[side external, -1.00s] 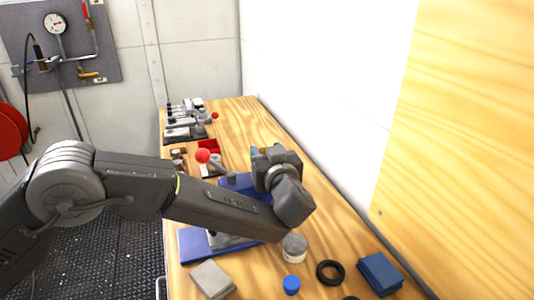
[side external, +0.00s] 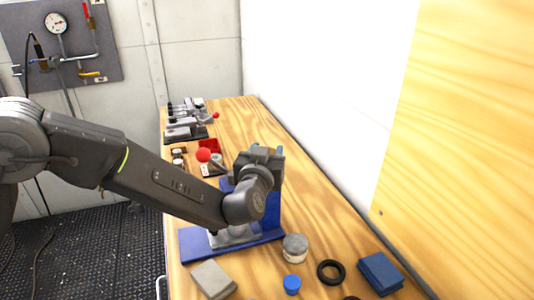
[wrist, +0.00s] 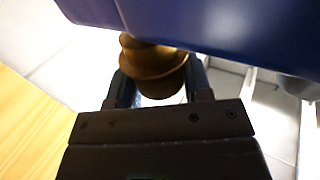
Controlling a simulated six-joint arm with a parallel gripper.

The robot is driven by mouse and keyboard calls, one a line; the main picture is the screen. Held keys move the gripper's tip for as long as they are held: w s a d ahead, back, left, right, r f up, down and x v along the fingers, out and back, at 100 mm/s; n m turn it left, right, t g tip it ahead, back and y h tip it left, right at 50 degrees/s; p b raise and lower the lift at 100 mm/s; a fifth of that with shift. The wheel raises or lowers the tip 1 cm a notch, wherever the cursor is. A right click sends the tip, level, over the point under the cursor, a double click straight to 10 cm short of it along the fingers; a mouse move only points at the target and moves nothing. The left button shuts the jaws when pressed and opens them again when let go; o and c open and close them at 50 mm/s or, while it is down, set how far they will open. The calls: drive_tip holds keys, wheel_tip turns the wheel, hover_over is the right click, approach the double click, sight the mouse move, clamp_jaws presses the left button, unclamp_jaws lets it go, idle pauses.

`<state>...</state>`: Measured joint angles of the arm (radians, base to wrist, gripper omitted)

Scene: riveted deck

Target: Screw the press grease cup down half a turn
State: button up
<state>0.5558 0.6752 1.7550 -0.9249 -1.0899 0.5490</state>
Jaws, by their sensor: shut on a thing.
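The brass-coloured grease cup (wrist: 150,60) shows in the wrist view, round and stepped, against the underside or side of the blue press body (wrist: 230,30). My gripper (wrist: 160,78) has one finger on each side of the cup and is shut on it. In the side view the blue press (side external: 273,212) stands on the bench, partly hidden behind my wrist, with its blue base (side external: 194,246) showing at the left. My gripper (side external: 266,152) is at the top of the press there. The cup cannot be made out in the side view.
In front of the press are a grey block (side external: 212,279), a round grey-lidded tin (side external: 295,247), a blue cap (side external: 291,285), a black ring (side external: 330,272) and a blue block (side external: 380,272). Toggle clamps (side external: 185,130) sit at the back.

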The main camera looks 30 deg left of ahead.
drive_tip(key=shift+r, duration=0.1)
drive_tip(key=o, duration=0.9)
drive_tip(key=v, duration=1.3)
drive_tip(key=shift+s+d, duration=0.1)
drive_tip(key=shift+s, duration=0.25)
drive_tip(key=shift+r, duration=0.1)
